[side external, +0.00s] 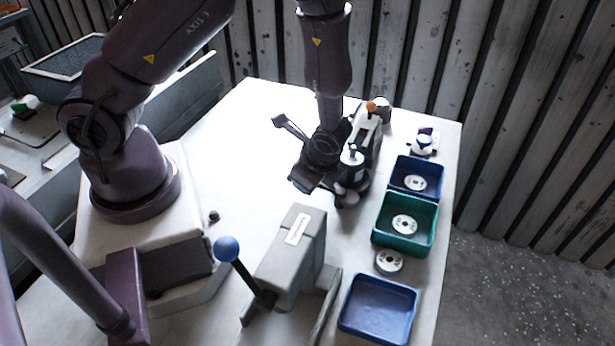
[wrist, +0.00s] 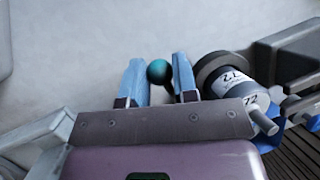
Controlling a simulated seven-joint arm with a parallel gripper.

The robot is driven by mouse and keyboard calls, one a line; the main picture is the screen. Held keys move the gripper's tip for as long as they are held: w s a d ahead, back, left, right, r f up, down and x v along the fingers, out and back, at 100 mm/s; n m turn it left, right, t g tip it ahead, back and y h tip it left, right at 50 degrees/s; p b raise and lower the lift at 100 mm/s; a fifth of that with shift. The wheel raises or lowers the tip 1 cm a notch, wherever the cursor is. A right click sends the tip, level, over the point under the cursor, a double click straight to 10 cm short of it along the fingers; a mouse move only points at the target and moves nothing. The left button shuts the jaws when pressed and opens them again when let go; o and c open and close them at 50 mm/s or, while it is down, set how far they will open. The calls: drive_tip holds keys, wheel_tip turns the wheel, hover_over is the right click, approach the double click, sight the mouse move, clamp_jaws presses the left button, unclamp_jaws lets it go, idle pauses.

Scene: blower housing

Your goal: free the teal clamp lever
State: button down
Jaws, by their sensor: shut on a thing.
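The teal ball knob of the clamp lever (wrist: 160,72) shows in the wrist view, between the two light blue fingers of my gripper (wrist: 161,75). The fingers are shut on the knob, one on each side. The rest of the lever cannot be made out. In the side view my gripper (side external: 304,184) is low over the table, left of a dark unit with a grey cylinder (side external: 351,172). The teal knob is hidden there.
A labelled cylinder (wrist: 228,78) stands close right of my fingers. A grey housing with a blue-knobbed lever (side external: 228,249) is nearer the camera. An orange knob (side external: 371,106) is behind. Blue (side external: 378,309) and green (side external: 404,224) bins line the right edge. Bare table lies left.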

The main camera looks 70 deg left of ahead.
drive_tip(key=shift+w, duration=0.1)
drive_tip(key=c, duration=0.9)
unclamp_jaws()
drive_tip(key=v, duration=1.3)
